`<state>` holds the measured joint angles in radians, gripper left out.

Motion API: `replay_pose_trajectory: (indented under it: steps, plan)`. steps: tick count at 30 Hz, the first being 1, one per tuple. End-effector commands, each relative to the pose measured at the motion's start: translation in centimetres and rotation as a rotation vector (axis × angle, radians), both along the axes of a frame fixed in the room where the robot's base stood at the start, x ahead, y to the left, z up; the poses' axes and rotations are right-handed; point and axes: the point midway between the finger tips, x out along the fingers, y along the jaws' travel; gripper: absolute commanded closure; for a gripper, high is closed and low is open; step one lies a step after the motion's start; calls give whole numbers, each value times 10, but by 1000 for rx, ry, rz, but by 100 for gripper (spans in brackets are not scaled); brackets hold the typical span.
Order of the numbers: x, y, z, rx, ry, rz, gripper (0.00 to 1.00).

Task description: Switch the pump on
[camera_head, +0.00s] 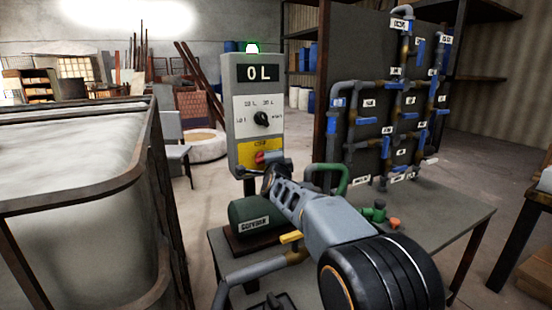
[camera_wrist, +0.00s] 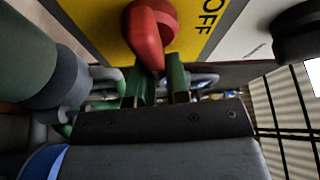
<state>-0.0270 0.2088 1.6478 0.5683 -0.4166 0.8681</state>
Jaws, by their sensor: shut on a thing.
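The control box (camera_head: 243,140) stands on a post and shows "0 L" on its display (camera_head: 262,72). Low on its front is a yellow plate (camera_head: 246,148) with a red rotary switch (camera_head: 261,157). In the wrist view the red switch (camera_wrist: 150,30) sits on the yellow plate, with "OFF" printed to its right. My gripper (camera_head: 270,165) is at the switch. In the wrist view my gripper (camera_wrist: 157,75) has its green-lined fingers shut on the switch's lower end. The green pump motor (camera_head: 250,215) is below the box, bearing a label.
A large vat (camera_head: 80,190) stands at left. A pipe board (camera_head: 385,110) and a table (camera_head: 450,225) are at right.

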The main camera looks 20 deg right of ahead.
Motion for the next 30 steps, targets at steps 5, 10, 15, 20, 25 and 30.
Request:
replay_pose_trajectory:
  steps: [5, 10, 15, 20, 25, 30]
  plan:
    - [1, 6, -8, 88, 35, 15, 100]
    - [1, 6, -9, 145, 46, 15, 100]
    - [1, 6, -9, 173, 50, 14, 100]
    - [1, 6, -9, 182, 50, 15, 100]
    - [1, 6, -8, 184, 50, 15, 100]
    - [1, 6, -8, 184, 49, 15, 81]
